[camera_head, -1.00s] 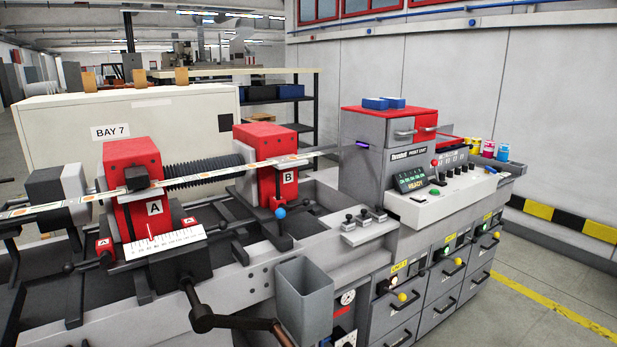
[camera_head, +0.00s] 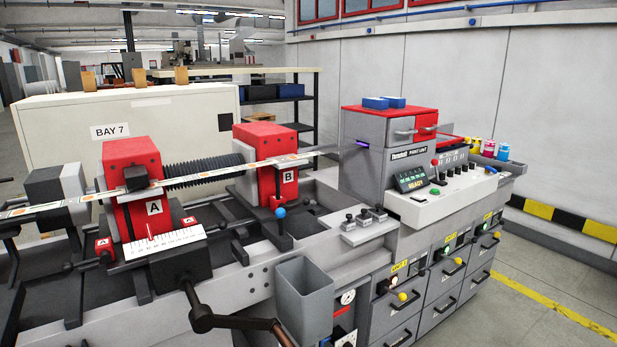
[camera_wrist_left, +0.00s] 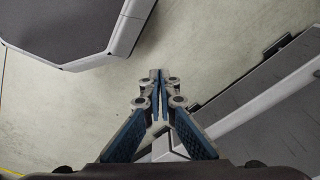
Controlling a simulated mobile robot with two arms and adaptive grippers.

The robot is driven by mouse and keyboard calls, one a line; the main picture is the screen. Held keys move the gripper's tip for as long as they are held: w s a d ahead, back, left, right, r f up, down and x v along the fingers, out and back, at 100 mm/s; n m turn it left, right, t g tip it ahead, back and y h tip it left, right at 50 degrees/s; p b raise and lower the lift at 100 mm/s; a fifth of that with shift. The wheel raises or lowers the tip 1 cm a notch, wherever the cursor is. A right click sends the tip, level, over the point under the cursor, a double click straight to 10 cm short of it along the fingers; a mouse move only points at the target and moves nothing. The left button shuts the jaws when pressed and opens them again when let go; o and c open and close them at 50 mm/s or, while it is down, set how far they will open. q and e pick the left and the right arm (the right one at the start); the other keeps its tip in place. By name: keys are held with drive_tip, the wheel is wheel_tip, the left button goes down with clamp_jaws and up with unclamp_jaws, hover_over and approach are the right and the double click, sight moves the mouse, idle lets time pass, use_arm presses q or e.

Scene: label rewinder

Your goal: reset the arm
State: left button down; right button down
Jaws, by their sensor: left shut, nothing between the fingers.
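My left gripper (camera_wrist_left: 160,78) shows in the left wrist view, its two blue-padded fingers together and nothing between them. It hangs over bare pale floor, apart from the grey and white bodies on either side. Neither gripper shows in the head view, and my right gripper is in no view. In the head view the label rewinder has a red block A (camera_head: 133,185) and a red block B (camera_head: 268,165), with a label strip (camera_head: 215,175) running across both.
A grey bin (camera_head: 304,300) and a dark crank handle (camera_head: 203,318) stick out at the machine's front. The print unit (camera_head: 390,150) with its control panel (camera_head: 440,190) stands to the right. Free floor (camera_head: 520,310) lies at the lower right.

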use_arm(q)
drive_tip(key=s+a+f, duration=0.2)
drive_tip(key=s+f, duration=0.4)
drive_tip(key=s, duration=0.3)
drive_tip(key=shift+s+g, duration=0.3)
drive_tip(key=shift+s, duration=0.05)
